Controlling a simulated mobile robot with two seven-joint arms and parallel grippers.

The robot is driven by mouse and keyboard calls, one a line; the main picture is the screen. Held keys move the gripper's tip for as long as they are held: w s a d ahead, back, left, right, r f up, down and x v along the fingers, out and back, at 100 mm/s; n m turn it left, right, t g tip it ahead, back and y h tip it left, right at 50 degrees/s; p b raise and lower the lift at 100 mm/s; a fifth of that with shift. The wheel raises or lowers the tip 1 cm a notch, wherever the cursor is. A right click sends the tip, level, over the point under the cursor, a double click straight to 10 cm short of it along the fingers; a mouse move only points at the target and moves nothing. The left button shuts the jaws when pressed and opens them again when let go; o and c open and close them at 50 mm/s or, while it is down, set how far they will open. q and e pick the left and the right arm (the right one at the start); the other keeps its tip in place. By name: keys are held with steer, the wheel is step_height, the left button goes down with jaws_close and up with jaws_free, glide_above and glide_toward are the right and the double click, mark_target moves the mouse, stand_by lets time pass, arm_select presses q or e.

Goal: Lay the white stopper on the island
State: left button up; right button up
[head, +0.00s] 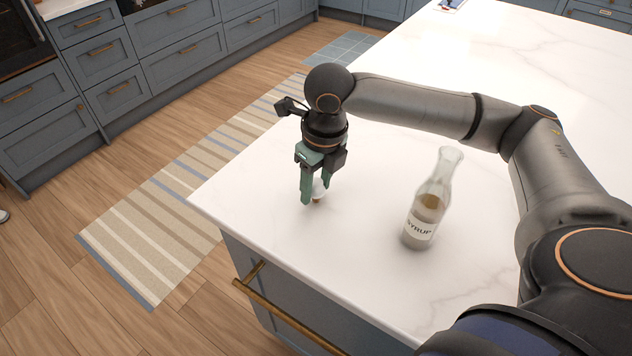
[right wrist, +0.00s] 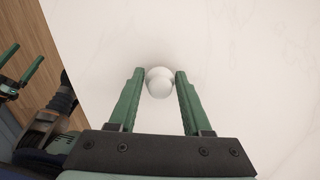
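The white stopper (head: 319,188) has a rounded white knob and a brownish lower tip, pointing down. It also shows in the right wrist view (right wrist: 159,83), between the green fingertips. My right gripper (head: 317,187) points down near the island's left corner, its fingers closed against the stopper's sides. The tip is low over the white marbled island (head: 270,215); I cannot tell whether it touches. My left gripper (right wrist: 20,66) shows only at the left edge of the right wrist view, fingers apart and empty.
A clear glass syrup bottle (head: 428,205), its top uncovered, stands right of my right gripper. The island's edge and corner lie left and in front of the gripper. The island top behind my right arm is largely bare.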

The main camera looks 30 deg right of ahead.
mark_target(321, 183)
steer(key=o, duration=0.3)
steer(key=shift+r, duration=0.15)
steer(key=r, duration=0.3)
steer(key=r+p, duration=0.1)
steer(key=r, duration=0.3)
steer(key=s+r, duration=0.1)
steer(key=r, duration=0.2)
steer(key=shift+s+d+r+p, duration=0.1)
steer(key=shift+r+p, duration=0.25)
steer(key=shift+r, duration=0.05)
steer(key=shift+s+r, duration=0.1)
steer(key=shift+r, duration=0.5)
